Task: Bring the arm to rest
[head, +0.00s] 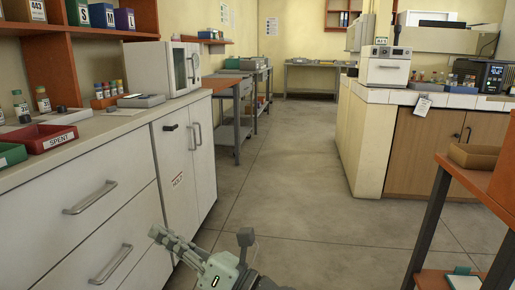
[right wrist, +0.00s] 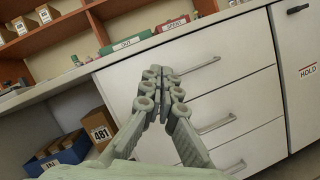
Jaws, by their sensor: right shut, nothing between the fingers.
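My right gripper (head: 170,240) shows at the bottom of the head view, in front of the white drawer cabinet. Its fingers are together and empty. In the right wrist view the shut fingers (right wrist: 160,75) point at the drawer fronts (right wrist: 230,95); nothing is between them. I cannot tell whether they touch the cabinet. My left gripper is not in either view.
A counter (head: 95,128) on the left carries a red SPENT tray (head: 38,137), a green tray (head: 10,155), bottles and a white incubator (head: 163,68). A wooden shelf table (head: 440,220) stands at the right. The grey floor (head: 300,165) between is clear.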

